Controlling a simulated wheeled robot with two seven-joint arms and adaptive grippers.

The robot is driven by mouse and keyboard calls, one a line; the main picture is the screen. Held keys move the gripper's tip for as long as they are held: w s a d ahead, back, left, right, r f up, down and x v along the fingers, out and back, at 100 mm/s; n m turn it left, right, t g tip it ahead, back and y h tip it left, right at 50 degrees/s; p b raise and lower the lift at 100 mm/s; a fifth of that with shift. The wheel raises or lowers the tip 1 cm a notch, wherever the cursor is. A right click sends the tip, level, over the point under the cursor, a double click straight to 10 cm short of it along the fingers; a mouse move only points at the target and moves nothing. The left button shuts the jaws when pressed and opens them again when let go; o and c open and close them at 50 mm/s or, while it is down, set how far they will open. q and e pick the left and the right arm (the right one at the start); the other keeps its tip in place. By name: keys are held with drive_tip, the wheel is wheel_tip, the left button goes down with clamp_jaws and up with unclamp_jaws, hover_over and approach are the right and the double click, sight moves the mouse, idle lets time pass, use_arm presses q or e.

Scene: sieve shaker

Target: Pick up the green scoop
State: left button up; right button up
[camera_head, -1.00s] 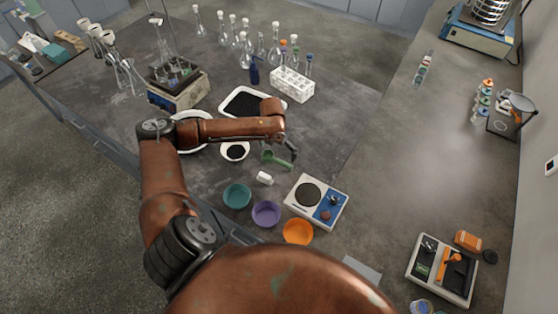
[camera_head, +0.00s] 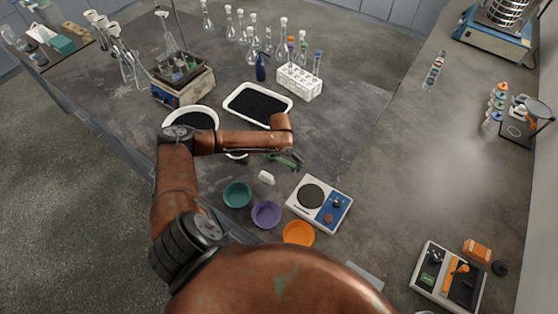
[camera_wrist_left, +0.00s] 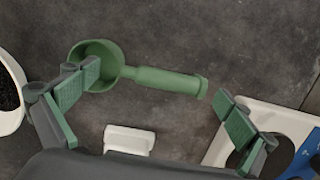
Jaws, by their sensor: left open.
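The green scoop (camera_wrist_left: 165,80) lies on the dark grey table top in the left wrist view, its round cup to the left and its handle pointing right. My left gripper (camera_wrist_left: 158,104) is open, its green-padded fingers spread wide on either side. The left finger overlaps the scoop's cup in the picture, and the right finger is just beyond the handle's end. I cannot tell whether they touch. In the head view my left gripper (camera_head: 290,162) is over the scoop's spot, and the arm partly hides it. My right gripper is not in view.
A small white object (camera_head: 266,177) lies close to the gripper. Teal (camera_head: 237,195), purple (camera_head: 267,214) and orange (camera_head: 299,233) bowls stand nearer. A tray of black grains (camera_head: 258,104) and a white tube rack (camera_head: 299,83) are behind.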

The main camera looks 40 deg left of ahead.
use_arm(q)
drive_tip(key=shift+f, duration=0.1)
drive_tip(key=c, duration=1.3)
